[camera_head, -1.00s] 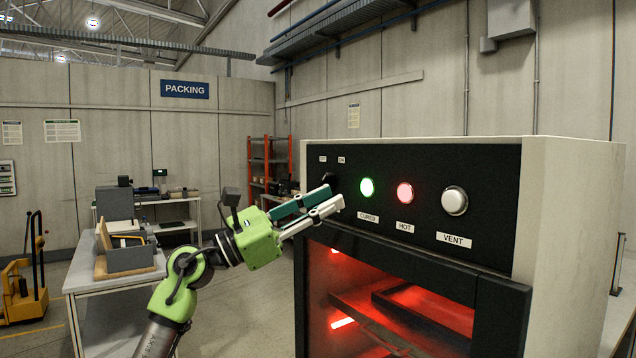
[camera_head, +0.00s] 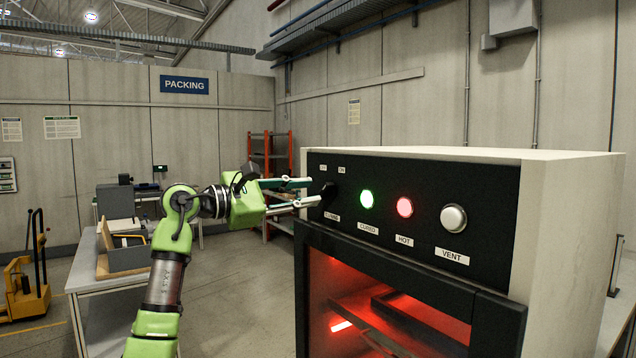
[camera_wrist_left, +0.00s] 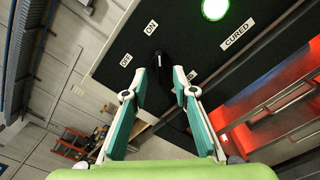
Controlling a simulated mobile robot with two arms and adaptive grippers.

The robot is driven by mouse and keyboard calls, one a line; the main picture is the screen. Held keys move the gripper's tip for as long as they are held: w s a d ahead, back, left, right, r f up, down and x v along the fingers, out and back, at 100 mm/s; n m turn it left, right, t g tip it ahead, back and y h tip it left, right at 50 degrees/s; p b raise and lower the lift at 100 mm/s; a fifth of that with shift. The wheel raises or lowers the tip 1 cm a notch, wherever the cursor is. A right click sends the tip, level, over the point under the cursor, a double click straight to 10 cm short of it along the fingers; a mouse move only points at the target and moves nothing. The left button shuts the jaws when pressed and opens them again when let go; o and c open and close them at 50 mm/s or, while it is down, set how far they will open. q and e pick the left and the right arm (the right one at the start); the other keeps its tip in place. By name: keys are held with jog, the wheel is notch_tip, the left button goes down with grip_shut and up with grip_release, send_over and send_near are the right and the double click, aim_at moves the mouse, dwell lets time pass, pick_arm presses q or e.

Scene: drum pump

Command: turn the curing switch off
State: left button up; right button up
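The curing switch is a black knob (camera_head: 328,190) at the left end of the black oven panel (camera_head: 480,190). OFF and ON labels sit above it. In the left wrist view the knob (camera_wrist_left: 160,66) carries a short white mark; I cannot tell for sure which label it points to. My left gripper (camera_head: 314,191) is open in front of the knob. In the wrist view its fingertips (camera_wrist_left: 159,73) are spread to either side of the knob's end; contact cannot be made out. My right gripper is not in view.
To the right of the knob are a lit green CURED lamp (camera_head: 367,199), a red HOT lamp (camera_head: 404,207) and a white VENT button (camera_head: 453,218). The glowing oven window (camera_head: 390,305) lies below. A grey table (camera_head: 110,280) stands at the left.

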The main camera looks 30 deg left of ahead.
aim_at(322, 191)
pick_arm(q)
jog(key=shift+p+x, duration=0.5)
jog(key=shift+x, duration=1.45)
grip_shut()
